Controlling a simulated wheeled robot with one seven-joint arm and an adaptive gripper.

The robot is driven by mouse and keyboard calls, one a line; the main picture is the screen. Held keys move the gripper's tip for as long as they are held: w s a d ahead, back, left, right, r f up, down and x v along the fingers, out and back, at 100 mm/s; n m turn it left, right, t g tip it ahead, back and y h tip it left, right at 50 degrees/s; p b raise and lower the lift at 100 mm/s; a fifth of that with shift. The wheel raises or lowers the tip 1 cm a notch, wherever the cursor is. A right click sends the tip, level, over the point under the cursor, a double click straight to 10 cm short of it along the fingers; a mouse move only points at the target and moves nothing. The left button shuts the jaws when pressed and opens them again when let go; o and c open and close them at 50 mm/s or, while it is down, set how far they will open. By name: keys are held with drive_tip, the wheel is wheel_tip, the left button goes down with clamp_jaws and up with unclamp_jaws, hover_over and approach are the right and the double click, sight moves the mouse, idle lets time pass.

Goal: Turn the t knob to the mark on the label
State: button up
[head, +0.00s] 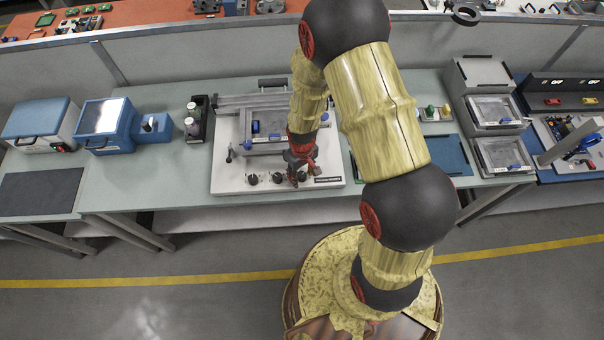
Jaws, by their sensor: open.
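A white panel (226,182) stands on the bench with a row of dark knobs along its front edge. One knob (252,179) and another knob (276,178) show clear of my arm. The label's mark and the t knob's pointer are too small to make out.
A small lever (230,153) stands at the panel's left edge. A grey fixture with blue parts (262,142) sits behind the knobs. Grey trays (503,153) stand right.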

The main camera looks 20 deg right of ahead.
sight(302, 175)
wheel_tip(302, 175, up, 12)
idle(0.7)
idle(0.4)
drive_tip(key=s+r+m+t+b, duration=0.1)
drive_tip(key=s+r+b, duration=0.4)
drive_tip(key=r, duration=0.5)
drive_tip(key=s+r+m+t+b, duration=0.1)
drive_tip(key=s+r+t+b, duration=0.3)
drive_tip(key=s+r, duration=0.5)
drive_tip(key=shift+r+t+b, duration=0.3)
drive_tip(key=shift+r+b, duration=0.1)
drive_tip(key=shift+b, duration=0.85)
